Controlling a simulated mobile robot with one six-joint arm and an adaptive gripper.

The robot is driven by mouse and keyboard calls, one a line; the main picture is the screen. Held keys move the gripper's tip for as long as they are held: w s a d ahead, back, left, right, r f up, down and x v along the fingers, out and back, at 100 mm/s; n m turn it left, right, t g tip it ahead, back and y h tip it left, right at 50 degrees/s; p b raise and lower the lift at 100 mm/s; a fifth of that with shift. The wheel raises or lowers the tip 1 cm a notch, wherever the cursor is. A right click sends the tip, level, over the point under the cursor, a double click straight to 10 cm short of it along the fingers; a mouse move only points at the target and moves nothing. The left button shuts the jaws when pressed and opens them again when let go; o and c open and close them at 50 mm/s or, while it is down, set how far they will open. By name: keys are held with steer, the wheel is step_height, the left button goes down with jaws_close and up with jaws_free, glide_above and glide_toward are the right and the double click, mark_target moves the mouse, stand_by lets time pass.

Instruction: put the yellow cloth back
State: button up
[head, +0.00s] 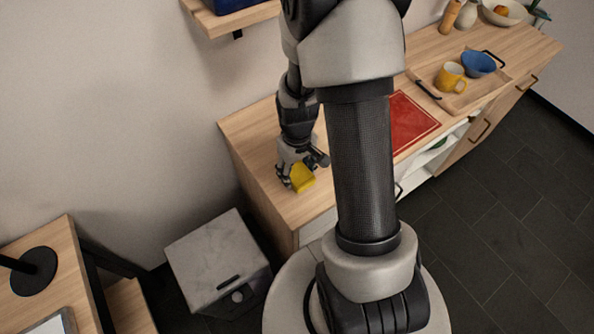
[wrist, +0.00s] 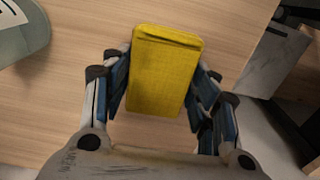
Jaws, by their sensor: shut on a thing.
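The yellow cloth (head: 303,178) is a small folded block near the left end of the wooden sideboard (head: 259,146). In the wrist view the cloth (wrist: 165,75) lies between the two fingers of my gripper (wrist: 160,95), which is shut on it. My gripper (head: 294,176) points down in the head view. Wood lies under the cloth in the wrist view; I cannot tell whether the cloth touches it.
A red mat (head: 408,121) lies on the sideboard, partly behind my arm. A grey box (head: 217,258) stands on the floor beside the sideboard's left end. A greenish-grey object (wrist: 22,35) shows in the wrist view.

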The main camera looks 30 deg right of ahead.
steer(key=shift+f, duration=0.1)
steer(key=o, duration=0.6)
steer(key=shift+f, duration=0.1)
steer(key=o, duration=0.4)
step_height(320, 180, up, 13)
steer(key=p, duration=0.5)
step_height(320, 180, up, 6)
steer(key=r+t, duration=0.1)
glide_above(297, 172)
steer(key=a, duration=0.3)
steer(key=s+a+r+t, duration=0.1)
steer(key=s+a+r, duration=0.1)
steer(key=s+r, duration=0.2)
steer(key=s+a+r+t, duration=0.1)
steer(key=s+a+r, duration=0.2)
steer(key=s+r, duration=0.1)
steer(key=s+a+r+t, duration=0.1)
steer(key=s+a+r, duration=0.1)
steer(key=s+r, duration=0.3)
steer(key=shift+s+a+t, duration=0.2)
steer(key=shift+a+t, duration=0.1)
